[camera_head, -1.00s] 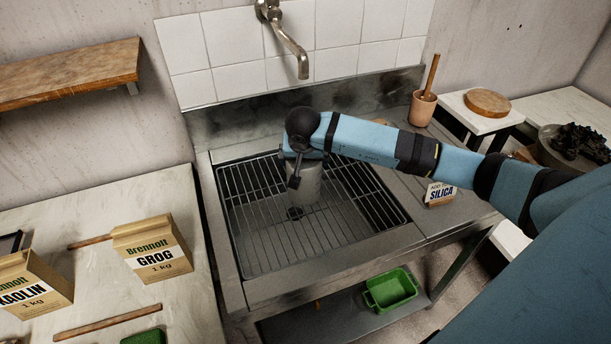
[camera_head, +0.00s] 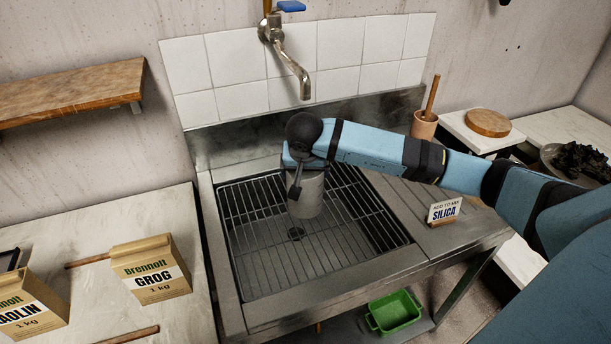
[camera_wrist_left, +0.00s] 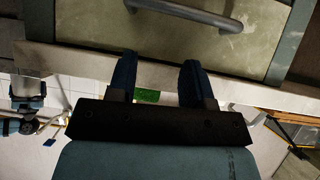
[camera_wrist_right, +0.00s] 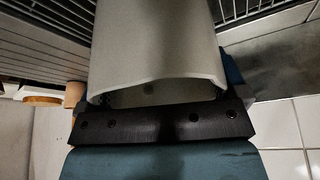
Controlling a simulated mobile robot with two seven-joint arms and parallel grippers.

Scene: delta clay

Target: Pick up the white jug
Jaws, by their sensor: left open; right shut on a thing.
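The white jug (camera_head: 308,196) is in the sink area, above the wire grate, and looks grey-white in the head view. My right gripper (camera_head: 297,163) comes down over its top and is shut on it. The gripper and wrist hide part of the jug's upper end. In the right wrist view the pale jug wall (camera_wrist_right: 155,45) fills the middle, with its curved rim close to the palm. I cannot see a clear gap under the jug. My left gripper (camera_wrist_left: 158,80) is open and empty, in front of a worn cabinet front.
The metal sink (camera_head: 262,278) surrounds the jug, with a tap (camera_head: 290,62) above and behind it. A silica sign (camera_head: 444,211) and a terracotta pot (camera_head: 424,125) stand right of the basin. A grog bag (camera_head: 151,270) stands on the left counter. A green tub (camera_head: 394,313) sits below.

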